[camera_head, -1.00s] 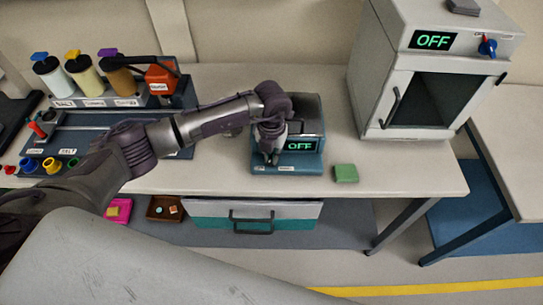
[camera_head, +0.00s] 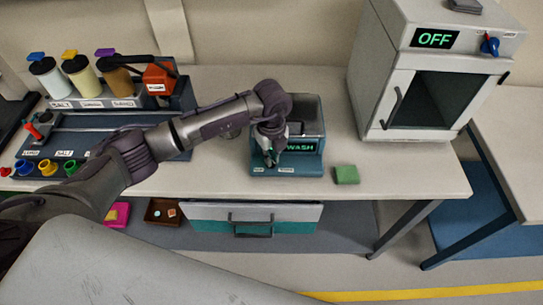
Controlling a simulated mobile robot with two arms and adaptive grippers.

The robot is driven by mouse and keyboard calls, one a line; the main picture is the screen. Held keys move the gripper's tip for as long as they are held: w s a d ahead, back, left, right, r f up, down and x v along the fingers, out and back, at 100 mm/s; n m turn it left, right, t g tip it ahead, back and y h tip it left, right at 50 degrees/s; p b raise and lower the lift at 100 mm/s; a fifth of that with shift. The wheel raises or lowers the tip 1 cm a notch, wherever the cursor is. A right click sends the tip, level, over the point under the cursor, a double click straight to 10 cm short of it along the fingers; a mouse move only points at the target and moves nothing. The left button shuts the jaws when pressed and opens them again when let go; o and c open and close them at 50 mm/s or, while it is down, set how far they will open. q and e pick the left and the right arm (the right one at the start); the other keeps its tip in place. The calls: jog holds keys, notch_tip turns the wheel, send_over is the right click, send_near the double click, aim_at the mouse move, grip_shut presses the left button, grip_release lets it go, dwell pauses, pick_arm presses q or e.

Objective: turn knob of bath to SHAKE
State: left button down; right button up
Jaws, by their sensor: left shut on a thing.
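The bath (camera_head: 312,166) is a blue-grey box on the table with an open basin on top. The lit display (camera_head: 301,147) on its front reads "WASH" in green, its left edge partly covered by my gripper. My left gripper (camera_head: 270,160) points down at the left of the bath's front, beside the display. It is shut on the bath's knob, which the fingers hide. Small labels sit along the bath's lower front edge, too small to read. My right gripper is not in view.
A green block (camera_head: 346,174) lies right of the bath. A white oven (camera_head: 398,70) with an "OFF" display and blue knob stands behind right. Bottles (camera_head: 82,74) and a dosing rack with coloured knobs are at left. A drawer (camera_head: 252,226) is below the table.

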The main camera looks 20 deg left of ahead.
pick_arm(q)
jog(key=shift+w+r+n, duration=0.1)
jog(key=shift+w+n, duration=0.05)
jog(key=shift+n, duration=0.55)
jog(key=c, duration=1.5)
grip_release()
notch_tip(320, 180, up, 12)
